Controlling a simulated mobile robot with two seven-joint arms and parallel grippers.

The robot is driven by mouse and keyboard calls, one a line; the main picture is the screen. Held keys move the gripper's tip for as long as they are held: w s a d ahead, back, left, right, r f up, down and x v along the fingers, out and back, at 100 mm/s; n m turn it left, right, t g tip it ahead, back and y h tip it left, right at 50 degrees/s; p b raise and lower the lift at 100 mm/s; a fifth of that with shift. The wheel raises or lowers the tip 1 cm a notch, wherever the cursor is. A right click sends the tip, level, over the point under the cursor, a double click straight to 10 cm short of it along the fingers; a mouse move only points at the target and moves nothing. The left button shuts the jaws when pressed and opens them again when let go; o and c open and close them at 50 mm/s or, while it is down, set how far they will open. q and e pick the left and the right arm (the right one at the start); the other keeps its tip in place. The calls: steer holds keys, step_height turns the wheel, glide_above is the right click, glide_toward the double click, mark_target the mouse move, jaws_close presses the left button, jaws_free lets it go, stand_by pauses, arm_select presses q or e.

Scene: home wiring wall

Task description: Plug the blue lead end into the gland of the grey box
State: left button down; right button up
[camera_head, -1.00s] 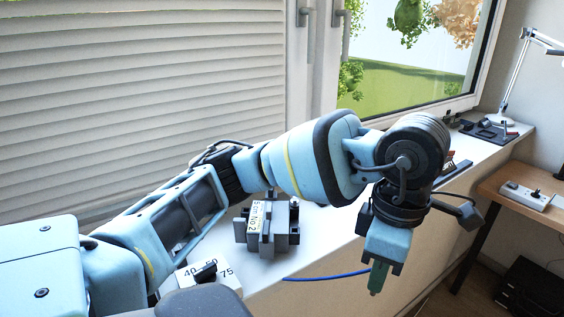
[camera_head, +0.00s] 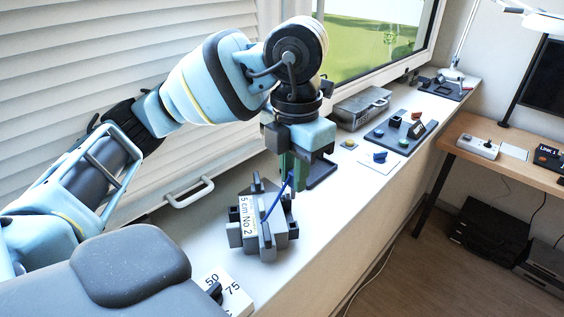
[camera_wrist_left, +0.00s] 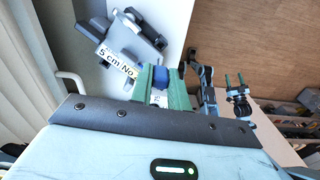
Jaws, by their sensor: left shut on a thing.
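My left gripper (camera_head: 291,178) hangs over the window sill, its green fingers pointing down. It is shut on the blue lead end, which shows as a blue piece (camera_wrist_left: 161,77) between the fingers in the left wrist view. The blue lead (camera_head: 274,203) runs down from the fingers in front of the grey block labelled "5 cm No 2" (camera_head: 266,240). This block stands on the sill just below the gripper; I cannot make out a gland on it. My right gripper (camera_wrist_left: 234,77) shows small in the left wrist view, its two green fingers apart with nothing visible between them.
A grey metal case (camera_head: 361,108) and a dark tray with small parts (camera_head: 400,133) stand farther along the sill. A white card (camera_head: 378,159) with a blue piece lies nearer. A numbered block (camera_head: 230,293) stands at the near end. The sill's front edge drops to the floor.

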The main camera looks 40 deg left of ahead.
mark_target(294, 198)
arm_select(q)
steer(key=shift+d, duration=0.15)
arm_select(e)
steer(key=shift+d, duration=0.1)
steer(key=shift+w, duration=0.15)
arm_select(q)
steer(key=shift+f, duration=0.35)
steer(key=shift+f+b, duration=1)
steer(key=shift+f, duration=1.55)
arm_select(e)
steer(key=shift+s+f, duration=0.3)
steer(key=shift+f, duration=0.3)
steer(key=shift+s+f, duration=0.3)
steer(key=shift+f, duration=0.3)
arm_select(q)
steer(key=shift+p, duration=0.35)
arm_select(e)
steer(key=shift+w+r, duration=0.35)
steer(key=shift+r, duration=0.1)
arm_select(q)
steer(key=shift+f+b, duration=0.75)
steer(key=shift+f, duration=0.95)
arm_select(e)
steer(key=shift+s+f+g, duration=0.3)
steer(key=shift+s+f, duration=0.4)
steer(key=shift+f, duration=0.25)
